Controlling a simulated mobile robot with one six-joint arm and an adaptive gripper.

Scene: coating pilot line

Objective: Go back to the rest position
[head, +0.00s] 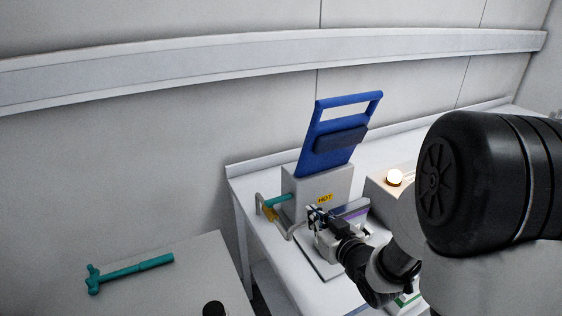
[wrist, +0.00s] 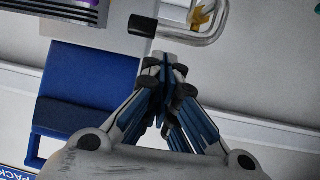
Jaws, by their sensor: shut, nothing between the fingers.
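My gripper (head: 314,215) is at the end of my arm, in front of the grey box marked HOT (head: 300,190) on the white bench. In the wrist view my gripper (wrist: 167,62) is shut, its fingertips together with nothing between them. A bent metal handle (head: 277,218) sits just left of my gripper; it also shows in the wrist view (wrist: 208,38), beyond the fingertips. A blue panel with a handle slot (head: 335,135) stands raised above the grey box. Part of the bench behind my arm is hidden.
A teal hammer-like tool (head: 130,270) lies on a separate table (head: 200,265) at the lower left, with a dark round object (head: 214,308) near its front. A lit round lamp (head: 394,177) sits on a box right of the blue panel. The wall runs close behind the bench.

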